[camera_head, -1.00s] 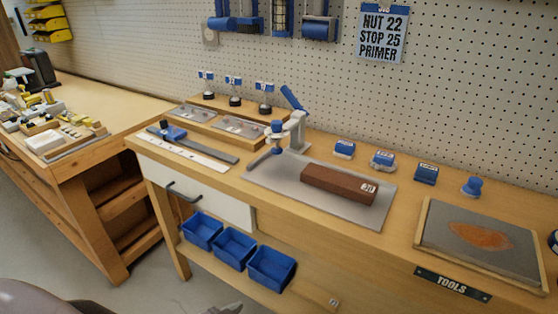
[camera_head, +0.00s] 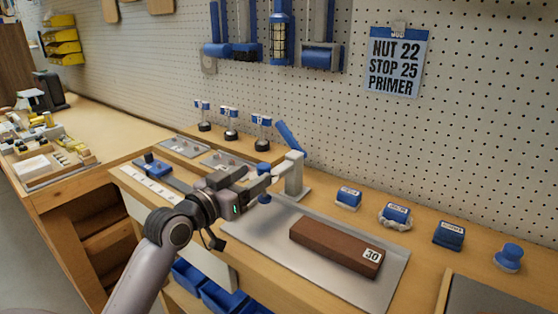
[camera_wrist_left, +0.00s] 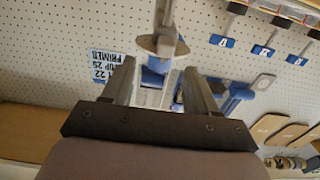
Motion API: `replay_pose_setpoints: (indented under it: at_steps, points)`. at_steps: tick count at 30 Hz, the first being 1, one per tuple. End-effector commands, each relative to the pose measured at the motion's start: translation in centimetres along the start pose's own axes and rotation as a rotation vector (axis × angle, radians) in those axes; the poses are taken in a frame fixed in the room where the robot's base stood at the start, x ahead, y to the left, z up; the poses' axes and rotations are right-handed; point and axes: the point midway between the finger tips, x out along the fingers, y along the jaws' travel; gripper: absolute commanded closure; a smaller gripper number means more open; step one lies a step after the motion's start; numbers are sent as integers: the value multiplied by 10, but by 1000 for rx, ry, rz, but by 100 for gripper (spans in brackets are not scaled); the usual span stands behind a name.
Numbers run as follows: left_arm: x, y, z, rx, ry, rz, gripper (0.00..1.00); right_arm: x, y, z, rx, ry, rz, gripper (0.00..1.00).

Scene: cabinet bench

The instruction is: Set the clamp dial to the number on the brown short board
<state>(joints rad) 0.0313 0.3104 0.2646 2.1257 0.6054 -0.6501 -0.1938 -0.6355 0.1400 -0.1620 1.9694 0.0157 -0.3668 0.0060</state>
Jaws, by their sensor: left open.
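The brown short board (camera_head: 335,247) lies on the grey mat (camera_head: 238,236), and a white label on its right end reads 30. The clamp (camera_head: 293,176) stands at the mat's back edge, with its blue lever (camera_head: 288,135) tilted up. A blue knob (camera_head: 263,169) shows at the clamp's left side; no dial number is readable. My left gripper (camera_head: 266,182) is open at the clamp, partly covering it. In the left wrist view the open fingers (camera_wrist_left: 160,68) stand on either side of grey and blue clamp parts; I cannot tell whether they touch. My right gripper is out of view.
Blue-topped blocks (camera_head: 348,197) and a blue knob-shaped piece (camera_head: 509,256) stand along the back right. A pegboard sign (camera_head: 396,62) reads NUT 22, STOP 25, PRIMER. Small upright clamps (camera_head: 231,124) stand at the back left. Blue bins (camera_head: 222,296) sit below.

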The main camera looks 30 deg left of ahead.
Motion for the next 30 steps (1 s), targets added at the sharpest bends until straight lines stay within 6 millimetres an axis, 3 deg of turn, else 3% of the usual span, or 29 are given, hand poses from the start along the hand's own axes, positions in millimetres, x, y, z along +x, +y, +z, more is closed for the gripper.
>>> replay_pose_setpoints:
  at_steps: [7,15,28,29,30]
  points:
    - [28,0,-1,-3,1,0,42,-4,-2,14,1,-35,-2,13]
    - [60,0,0,-3,-1,0,42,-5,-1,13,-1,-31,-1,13]
    - [69,0,1,-1,-1,0,42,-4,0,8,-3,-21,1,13]
    - [69,0,1,-1,-1,0,45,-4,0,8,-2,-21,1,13]
    - [69,0,1,-1,-1,0,58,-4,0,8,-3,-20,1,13]
